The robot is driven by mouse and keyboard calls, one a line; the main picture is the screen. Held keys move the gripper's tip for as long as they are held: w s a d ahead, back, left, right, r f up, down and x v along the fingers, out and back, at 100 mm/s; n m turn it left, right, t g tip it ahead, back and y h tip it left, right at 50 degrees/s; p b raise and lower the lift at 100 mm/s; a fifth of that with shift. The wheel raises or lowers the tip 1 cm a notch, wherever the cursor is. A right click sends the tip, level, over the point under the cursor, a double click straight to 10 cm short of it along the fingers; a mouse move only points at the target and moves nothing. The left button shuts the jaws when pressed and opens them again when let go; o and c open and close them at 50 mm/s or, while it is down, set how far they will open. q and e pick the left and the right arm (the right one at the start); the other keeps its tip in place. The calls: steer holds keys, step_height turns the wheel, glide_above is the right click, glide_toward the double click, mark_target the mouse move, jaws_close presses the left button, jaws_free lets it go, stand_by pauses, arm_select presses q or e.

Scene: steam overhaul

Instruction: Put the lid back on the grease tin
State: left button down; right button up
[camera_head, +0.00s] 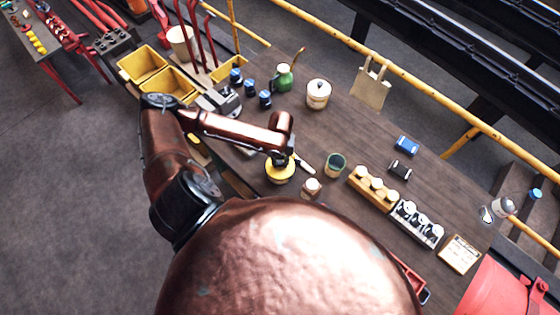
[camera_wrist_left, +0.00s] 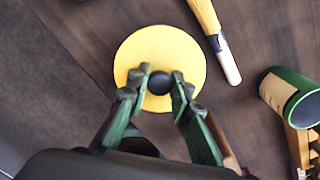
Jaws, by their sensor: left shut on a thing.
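A round yellow lid (camera_wrist_left: 135,52) with a dark knob (camera_wrist_left: 158,83) is below my left gripper (camera_wrist_left: 159,88) in the left wrist view. The fingers are shut on the knob, one on each side. In the head view the yellow lid (camera_head: 277,176) is near the table's front edge, under my left gripper (camera_head: 280,160). Whether a tin stands beneath it is hidden. A green tin with a cream label (camera_wrist_left: 284,95) stands to the right; it also shows in the head view (camera_head: 335,167), with a dark green top. My right gripper is not in view.
A brush (camera_wrist_left: 222,50) lies between the lid and the green tin. A small white-topped jar (camera_head: 311,188) and a wooden rack (camera_head: 372,190) stand to the right. Yellow bins (camera_head: 142,64) are at the back left. The table middle behind the lid is mostly clear.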

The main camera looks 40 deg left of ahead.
arm_select(q)
steer(key=c, duration=1.7)
jaws_free()
steer(key=shift+o, duration=0.9)
steer(key=o, duration=0.4)
steer(key=shift+c, duration=0.2)
steer(key=shift+r+p, duration=1.05)
steer(key=shift+p, duration=0.1)
steer(key=shift+r+p, duration=2.5)
steer(key=shift+p, duration=0.3)
